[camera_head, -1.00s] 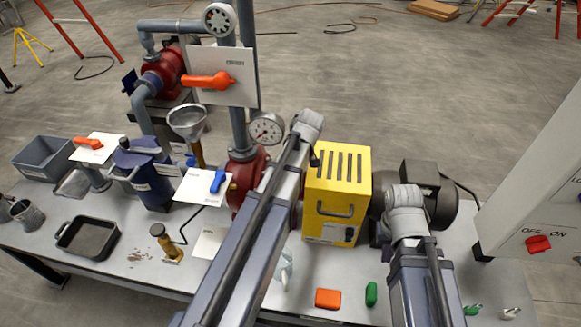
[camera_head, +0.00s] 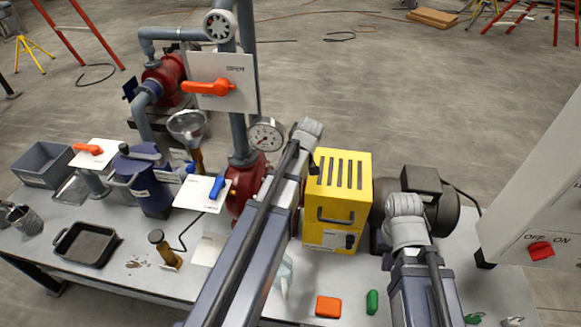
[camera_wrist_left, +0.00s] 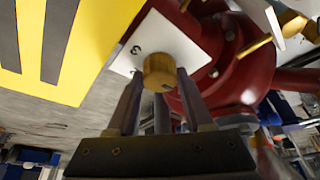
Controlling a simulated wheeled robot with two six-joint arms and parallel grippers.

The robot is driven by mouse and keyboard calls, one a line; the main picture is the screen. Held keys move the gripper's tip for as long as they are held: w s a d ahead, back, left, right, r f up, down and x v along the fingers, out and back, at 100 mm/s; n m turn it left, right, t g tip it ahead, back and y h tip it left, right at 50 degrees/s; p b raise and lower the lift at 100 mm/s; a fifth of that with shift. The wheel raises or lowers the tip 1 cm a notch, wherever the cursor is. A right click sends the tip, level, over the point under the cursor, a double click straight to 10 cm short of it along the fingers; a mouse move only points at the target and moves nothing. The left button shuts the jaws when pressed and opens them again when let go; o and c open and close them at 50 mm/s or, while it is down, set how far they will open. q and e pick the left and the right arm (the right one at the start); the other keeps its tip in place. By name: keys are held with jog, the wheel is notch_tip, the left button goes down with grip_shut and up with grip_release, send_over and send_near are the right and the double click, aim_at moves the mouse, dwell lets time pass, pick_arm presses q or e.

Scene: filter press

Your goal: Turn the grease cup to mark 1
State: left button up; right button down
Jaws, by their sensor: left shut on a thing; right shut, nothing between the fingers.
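The grease cup (camera_wrist_left: 160,70) is a round brass cap in front of a white plate (camera_wrist_left: 188,38) with a "3" on it, seen in the left wrist view. My left gripper (camera_wrist_left: 163,95) is shut on the cap. A small dark notch shows on its near edge; other marks are not legible. In the head view my left arm hides the cup and left fingers, between the yellow slotted box (camera_head: 337,195) and the red pump body (camera_head: 240,190). My right gripper (camera_head: 405,210) is empty and shut, in front of the dark motor; its fingers are hard to make out.
A pressure gauge (camera_head: 265,135), a blue-handled valve card (camera_head: 203,193) and a funnel (camera_head: 187,125) stand left of my left arm. A black tray (camera_head: 85,246) and brass piece (camera_head: 164,250) lie on the bench. A red switch (camera_head: 540,250) is at right. Orange (camera_head: 328,307) and green (camera_head: 372,302) pieces lie in front.

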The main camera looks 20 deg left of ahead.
pick_arm(q)
grip_shut()
jog(key=shift+s+m+t+h, duration=0.1)
jog(key=shift+m+t+h, duration=0.35)
jog(key=shift+m, duration=1.15)
jog(key=o, duration=1.1)
grip_release()
jog(key=p+v, duration=0.7)
jog(key=shift+s+d+r, duration=0.1)
jog(key=shift+r, duration=0.25)
